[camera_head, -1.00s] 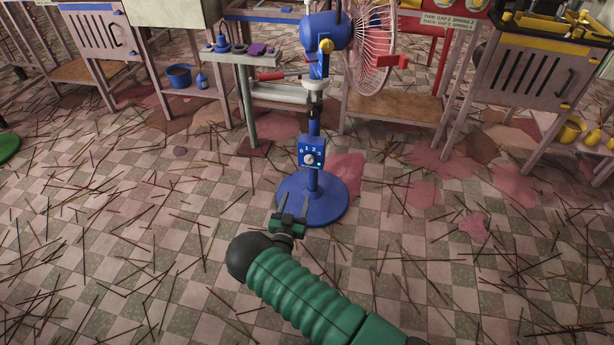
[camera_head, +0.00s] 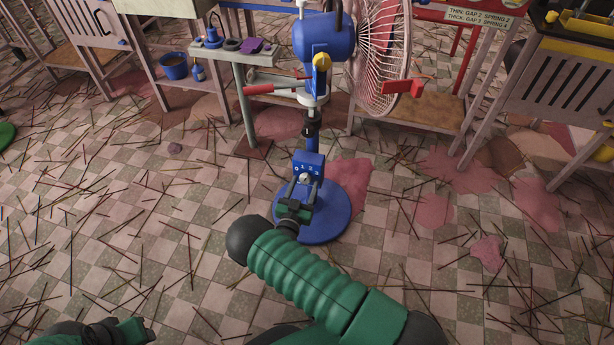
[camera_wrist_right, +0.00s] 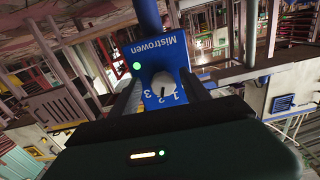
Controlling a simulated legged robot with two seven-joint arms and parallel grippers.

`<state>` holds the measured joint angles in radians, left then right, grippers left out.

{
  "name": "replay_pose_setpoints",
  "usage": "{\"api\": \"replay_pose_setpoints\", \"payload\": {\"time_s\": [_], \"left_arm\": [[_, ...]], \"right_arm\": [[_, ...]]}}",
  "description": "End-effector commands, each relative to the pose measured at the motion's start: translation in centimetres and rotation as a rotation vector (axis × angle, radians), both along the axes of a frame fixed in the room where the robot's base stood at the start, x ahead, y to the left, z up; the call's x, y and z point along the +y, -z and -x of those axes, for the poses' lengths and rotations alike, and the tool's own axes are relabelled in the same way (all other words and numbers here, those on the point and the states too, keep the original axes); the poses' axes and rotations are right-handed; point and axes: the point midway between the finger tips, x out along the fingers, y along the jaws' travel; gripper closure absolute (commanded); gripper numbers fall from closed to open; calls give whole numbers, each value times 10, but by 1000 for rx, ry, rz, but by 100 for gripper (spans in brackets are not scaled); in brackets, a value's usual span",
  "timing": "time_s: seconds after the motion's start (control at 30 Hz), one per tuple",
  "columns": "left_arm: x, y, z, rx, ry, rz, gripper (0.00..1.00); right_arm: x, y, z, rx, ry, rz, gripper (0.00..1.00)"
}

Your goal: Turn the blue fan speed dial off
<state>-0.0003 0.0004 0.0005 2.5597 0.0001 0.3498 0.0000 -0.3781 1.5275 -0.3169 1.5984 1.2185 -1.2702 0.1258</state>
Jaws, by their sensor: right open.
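The blue pedestal fan (camera_head: 325,38) stands on a round blue base (camera_head: 325,225). Its blue speed control box (camera_head: 308,163) sits on the pole, with white numbers on its face. The wrist view shows the box with "Mistrowen", a lit green light and a pale round dial (camera_wrist_right: 163,84) beside the numbers 1, 2, 3. My right gripper (camera_head: 305,185) is open in front of the box, one finger on each side of the dial in the wrist view. Contact with the dial cannot be told. My left gripper (camera_head: 130,328) shows partly at the bottom left; its fingers are unclear.
A small grey stand (camera_head: 240,57) with little items is left of the fan. A red-handled tool (camera_head: 275,88) lies near the pole. Tables and cabinets (camera_head: 565,85) line the back. The checkered floor is strewn with thin sticks; the front left is largely open.

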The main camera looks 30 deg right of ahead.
Motion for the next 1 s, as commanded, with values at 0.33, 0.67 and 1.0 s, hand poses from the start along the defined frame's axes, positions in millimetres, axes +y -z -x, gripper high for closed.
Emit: {"api": "replay_pose_setpoints", "payload": {"time_s": [0.33,0.67,1.0], "left_arm": [[0,0,0,0,-1,0,64],[0,0,0,0,-1,0,64],[0,-1,0,0,-1,0,64]], "right_arm": [[-1,1,0,0,0,-4,69],[-1,2,-1,1,0,-3,100],[-1,2,0,48,-1,35,100]]}}
